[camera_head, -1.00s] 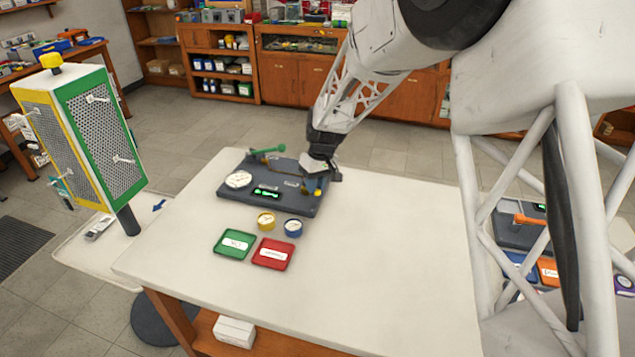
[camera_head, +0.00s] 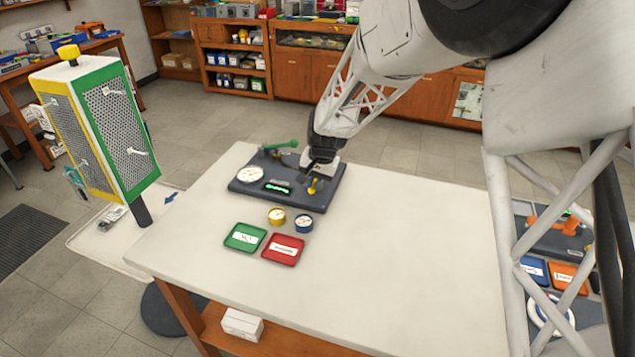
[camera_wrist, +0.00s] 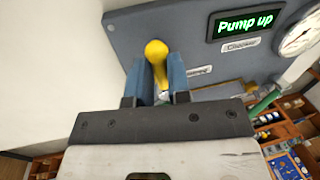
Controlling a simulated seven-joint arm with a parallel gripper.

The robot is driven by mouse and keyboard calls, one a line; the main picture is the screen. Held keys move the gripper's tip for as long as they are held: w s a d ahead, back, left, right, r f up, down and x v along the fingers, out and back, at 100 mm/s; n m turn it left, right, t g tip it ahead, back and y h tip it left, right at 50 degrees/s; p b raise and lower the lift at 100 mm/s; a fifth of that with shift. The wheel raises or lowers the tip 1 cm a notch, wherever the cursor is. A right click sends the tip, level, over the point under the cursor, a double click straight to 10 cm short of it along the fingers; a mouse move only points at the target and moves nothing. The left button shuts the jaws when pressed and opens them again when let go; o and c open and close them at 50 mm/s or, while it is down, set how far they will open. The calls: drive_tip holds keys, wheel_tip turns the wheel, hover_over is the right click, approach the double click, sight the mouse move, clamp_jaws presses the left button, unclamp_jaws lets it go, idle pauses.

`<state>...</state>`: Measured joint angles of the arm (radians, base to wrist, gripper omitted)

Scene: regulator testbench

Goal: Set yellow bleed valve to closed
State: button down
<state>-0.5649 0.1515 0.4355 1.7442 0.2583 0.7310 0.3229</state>
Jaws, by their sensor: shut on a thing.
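The yellow bleed valve (camera_head: 313,185) stands at the right front part of the dark grey testbench panel (camera_head: 246,185). In the wrist view the yellow valve handle (camera_wrist: 156,50) sits between the two blue fingers of my gripper (camera_wrist: 161,78), which is shut on it. The round knob end shows past the fingertips; the valve's base is hidden. The panel's green display (camera_wrist: 246,22) reads "Pump up". A label beside the handle is too blurred to read with certainty.
A white gauge (camera_head: 250,173) and a green lever (camera_head: 281,144) are on the panel's left side. The table's right side is clear.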

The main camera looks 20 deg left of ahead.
drive_tip(key=shift+a+m, duration=0.15)
drive_tip(key=shift+m, duration=0.25)
drive_tip(key=c, duration=1.1)
unclamp_jaws()
drive_tip(key=shift+r, duration=0.1)
drive_tip(key=shift+d+r, duration=0.25)
drive_tip(key=shift+r, duration=1)
drive_tip(key=shift+d+r, duration=0.25)
drive_tip(key=shift+r, duration=1)
drive_tip(key=shift+d+r, duration=0.25)
drive_tip(key=shift+r, duration=1)
